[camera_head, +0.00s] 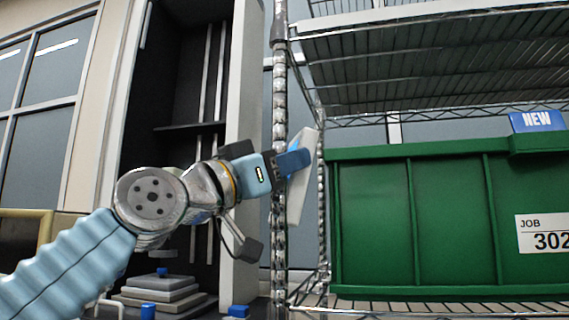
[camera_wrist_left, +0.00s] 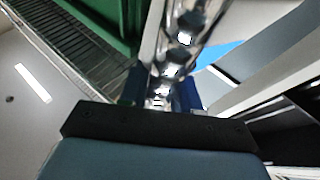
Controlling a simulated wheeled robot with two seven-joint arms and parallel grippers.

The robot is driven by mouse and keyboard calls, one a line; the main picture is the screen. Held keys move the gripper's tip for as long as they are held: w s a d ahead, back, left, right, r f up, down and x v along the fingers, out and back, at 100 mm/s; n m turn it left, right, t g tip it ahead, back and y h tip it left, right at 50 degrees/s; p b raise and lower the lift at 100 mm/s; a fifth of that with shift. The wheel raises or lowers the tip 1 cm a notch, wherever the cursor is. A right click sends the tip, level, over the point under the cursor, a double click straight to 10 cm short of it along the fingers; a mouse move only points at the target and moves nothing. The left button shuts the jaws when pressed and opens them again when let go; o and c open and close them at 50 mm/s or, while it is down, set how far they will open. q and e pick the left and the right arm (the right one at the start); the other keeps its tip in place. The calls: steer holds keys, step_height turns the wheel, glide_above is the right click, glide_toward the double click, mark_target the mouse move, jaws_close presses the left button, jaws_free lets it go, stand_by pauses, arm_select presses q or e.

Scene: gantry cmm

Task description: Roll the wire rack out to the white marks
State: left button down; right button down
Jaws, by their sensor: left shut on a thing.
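The wire rack (camera_head: 430,45) fills the right of the head view, with chrome shelves and a ribbed upright post (camera_head: 280,100) at its near left corner. My left gripper (camera_head: 283,163) reaches in from the left and is shut on this post at mid height. In the left wrist view the chrome post (camera_wrist_left: 187,35) runs between the blue fingers of my left gripper (camera_wrist_left: 165,88). The rack's foot and the white marks are out of view. My right gripper does not show.
A green bin (camera_head: 375,220) labelled JOB 302 stands on the rack's lower shelf, with a blue NEW tag (camera_head: 537,120). An open cabinet (camera_head: 243,80) stands behind my arm, with grey stacked plates (camera_head: 160,290) low inside. A pale tilted panel (camera_head: 302,190) is beside the post.

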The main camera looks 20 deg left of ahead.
arm_select(q)
steer(key=shift+s+r, duration=0.15)
steer(key=shift+s, duration=0.05)
steer(key=c, duration=1.2)
jaws_free()
steer(key=shift+d, duration=0.1)
steer(key=shift+o, duration=1.1)
steer(key=shift+s+d, duration=0.1)
steer(key=shift+o, duration=0.4)
steer(key=b+v, duration=0.6)
steer(key=v, duration=0.7)
steer(key=shift+s+a, duration=0.2)
steer(key=shift+a, duration=0.05)
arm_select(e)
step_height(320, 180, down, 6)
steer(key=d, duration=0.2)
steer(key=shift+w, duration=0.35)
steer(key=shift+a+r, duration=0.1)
